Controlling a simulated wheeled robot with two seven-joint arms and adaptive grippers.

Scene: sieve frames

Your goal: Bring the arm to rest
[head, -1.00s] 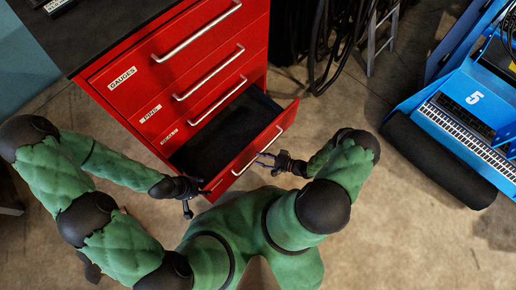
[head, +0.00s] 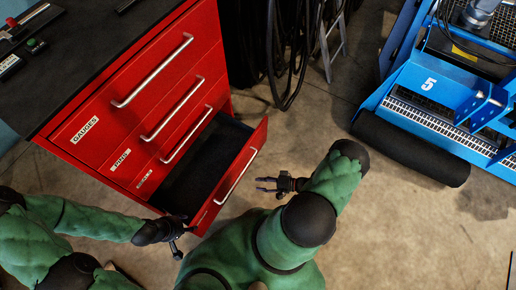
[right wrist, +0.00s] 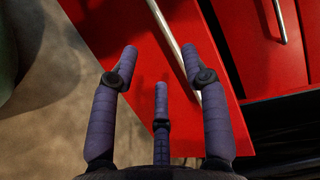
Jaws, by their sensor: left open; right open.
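The red drawer cabinet (head: 135,95) stands at the left of the head view, its lowest drawer (head: 185,185) pulled out. The drawer's dark inside looks empty. Its bar handle (head: 236,178) runs along the front and also shows in the right wrist view (right wrist: 168,28). My right gripper (head: 262,184) is open and empty, just right of the handle and apart from it. In the right wrist view its spread fingers (right wrist: 160,62) point towards the red drawer front (right wrist: 112,25). My left gripper (head: 182,243) is open by the drawer front's near left corner; whether it touches is unclear.
Tools lie on the cabinet's dark top (head: 75,60). Dark cables (head: 285,60) hang behind the cabinet. A blue machine marked 5 (head: 425,85) with a black roller (head: 410,148) stands at the right. The concrete floor (head: 400,230) at lower right is clear.

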